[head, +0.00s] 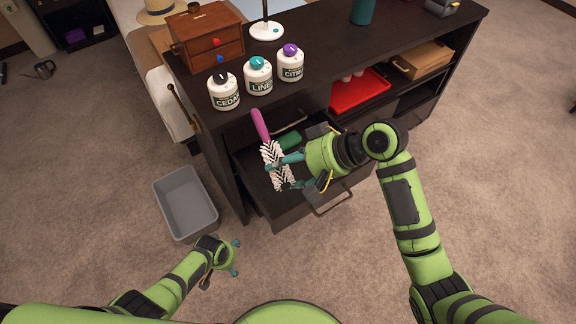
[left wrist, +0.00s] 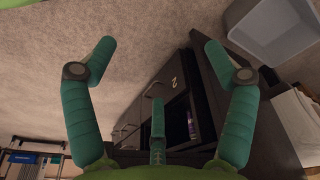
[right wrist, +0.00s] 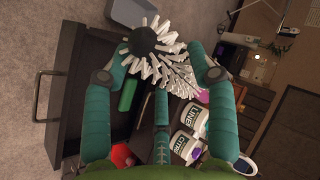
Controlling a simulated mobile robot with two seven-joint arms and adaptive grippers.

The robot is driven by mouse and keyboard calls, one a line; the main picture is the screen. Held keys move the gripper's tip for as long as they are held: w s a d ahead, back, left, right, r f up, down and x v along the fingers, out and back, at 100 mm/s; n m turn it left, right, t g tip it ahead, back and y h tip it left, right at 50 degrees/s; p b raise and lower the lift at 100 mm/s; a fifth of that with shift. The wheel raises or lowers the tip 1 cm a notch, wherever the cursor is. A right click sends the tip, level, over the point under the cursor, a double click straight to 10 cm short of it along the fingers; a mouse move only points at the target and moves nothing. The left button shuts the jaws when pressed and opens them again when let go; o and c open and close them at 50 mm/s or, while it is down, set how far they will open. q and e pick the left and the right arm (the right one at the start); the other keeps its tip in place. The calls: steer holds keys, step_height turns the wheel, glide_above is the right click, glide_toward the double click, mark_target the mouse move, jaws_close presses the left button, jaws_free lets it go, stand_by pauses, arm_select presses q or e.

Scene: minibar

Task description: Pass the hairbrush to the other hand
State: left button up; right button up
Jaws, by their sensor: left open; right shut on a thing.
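The hairbrush (head: 277,166) has a pink handle and a head of black and white bristles. It is held above the open drawer, its handle pointing up and toward the counter in the head view. My right gripper (head: 284,174) is shut on its bristle part. In the right wrist view the bristles (right wrist: 172,66) lie between the fingers, with the dark round end facing the camera. My left gripper (head: 233,260) is open and empty, low over the floor and well apart from the brush. Its spread fingers show in the left wrist view (left wrist: 159,48).
The open drawer (head: 323,203) holds a green object (head: 289,140). White jars (head: 258,80) and a wooden box (head: 205,38) stand on the dark counter above. A grey bin (head: 185,203) stands on the floor to the left. A red tray (head: 358,92) sits on a shelf.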

arm_select(q)
steer(key=s+a+f+m, duration=0.1)
steer(key=s+f, duration=0.2)
steer(key=s, duration=1)
steer(key=s+f+m+g, duration=0.1)
steer(key=s+f, duration=0.3)
steer(key=s, duration=1)
steer(key=shift+a+f+m, duration=0.25)
steer(key=shift+a+m, duration=0.15)
steer(key=shift+m, duration=0.1)
steer(key=shift+c, duration=0.4)
